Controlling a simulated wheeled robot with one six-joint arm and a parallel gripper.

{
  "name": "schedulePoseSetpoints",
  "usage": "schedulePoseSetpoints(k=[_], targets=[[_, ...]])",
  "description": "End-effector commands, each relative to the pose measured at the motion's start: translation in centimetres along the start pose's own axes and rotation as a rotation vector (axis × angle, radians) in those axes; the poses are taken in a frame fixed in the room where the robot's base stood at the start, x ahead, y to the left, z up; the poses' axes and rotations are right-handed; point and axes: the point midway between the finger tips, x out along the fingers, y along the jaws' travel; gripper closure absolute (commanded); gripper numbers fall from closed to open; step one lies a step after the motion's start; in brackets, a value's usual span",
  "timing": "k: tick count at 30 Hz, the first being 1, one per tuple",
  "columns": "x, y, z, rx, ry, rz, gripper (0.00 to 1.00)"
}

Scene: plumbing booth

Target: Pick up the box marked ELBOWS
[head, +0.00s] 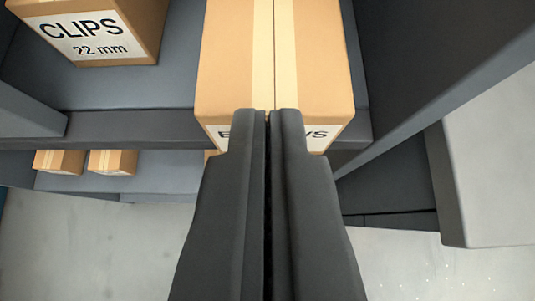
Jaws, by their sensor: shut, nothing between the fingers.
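The box marked ELBOWS (230,70) is a tan cardboard box with a pale tape strip along its top. It stands on a dark grey shelf at the top centre. Its white front label is mostly hidden behind my gripper; only an "E" at the left and "VS" at the right show. My gripper (268,113) is shut, with nothing between the fingers. Its fingertips overlap the lower front edge of the box in the picture; I cannot tell whether they touch it.
A box marked CLIPS 22 mm (95,30) stands on the same shelf at upper left. Smaller boxes (112,162) sit on a lower shelf. A dark upright panel (420,70) closes the right side, near the ELBOWS box. A grey block (490,165) is at right. Pale floor shows below.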

Motion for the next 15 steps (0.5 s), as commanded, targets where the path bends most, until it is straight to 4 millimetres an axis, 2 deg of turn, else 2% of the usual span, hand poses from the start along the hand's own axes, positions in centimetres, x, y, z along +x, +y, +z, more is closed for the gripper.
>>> schedulePoseSetpoints(k=[7, 15], targets=[[-1.7, 0.0, 1.1, 0.000, 0.001, 0.000, 0.98], [-1.6, 0.0, 1.0, 0.000, -0.016, 0.001, 0.45]])
